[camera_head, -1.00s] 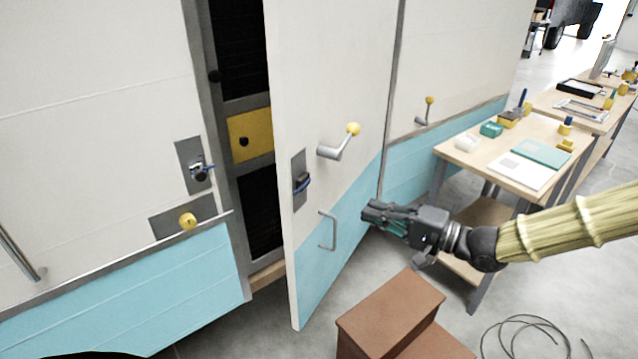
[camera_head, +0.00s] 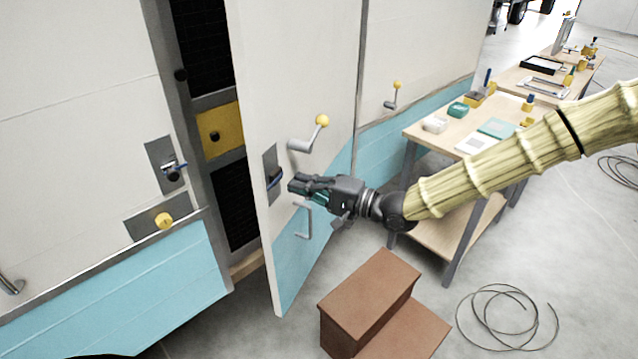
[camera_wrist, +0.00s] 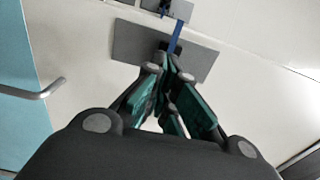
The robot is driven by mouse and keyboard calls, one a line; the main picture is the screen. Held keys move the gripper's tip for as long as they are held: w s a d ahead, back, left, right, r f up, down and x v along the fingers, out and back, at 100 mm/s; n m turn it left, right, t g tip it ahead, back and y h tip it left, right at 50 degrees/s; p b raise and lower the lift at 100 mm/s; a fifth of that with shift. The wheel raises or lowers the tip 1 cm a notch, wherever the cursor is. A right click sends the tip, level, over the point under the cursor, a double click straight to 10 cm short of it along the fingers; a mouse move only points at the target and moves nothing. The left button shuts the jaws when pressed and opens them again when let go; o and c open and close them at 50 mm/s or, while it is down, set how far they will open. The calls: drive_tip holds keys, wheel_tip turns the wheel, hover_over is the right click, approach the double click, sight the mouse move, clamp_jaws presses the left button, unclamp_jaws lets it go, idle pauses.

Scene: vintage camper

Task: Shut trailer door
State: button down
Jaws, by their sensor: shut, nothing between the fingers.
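The trailer door (camera_head: 300,90) is white above and light blue below, and stands partly open, with a dark gap to the left of its free edge. On its face are a grey latch plate with a blue lever (camera_head: 274,177), a crank handle with a yellow knob (camera_head: 310,138) and a bar handle (camera_head: 305,222). My gripper (camera_head: 293,186) is shut and empty, with its tips at or close in front of the latch plate; I cannot tell whether they touch. In the wrist view the fingertips (camera_wrist: 168,73) overlap the plate (camera_wrist: 130,45), below the blue lever. The bar handle (camera_wrist: 40,92) is at left.
The trailer wall (camera_head: 80,120) left of the gap carries a latch and a yellow knob (camera_head: 164,221). A brown step (camera_head: 365,300) stands on the floor below my gripper. A workbench (camera_head: 465,135) with small items is at right. A cable coil (camera_head: 505,318) lies on the floor.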

drive_tip(key=shift+p+x, duration=0.45)
drive_tip(key=shift+x, duration=0.95)
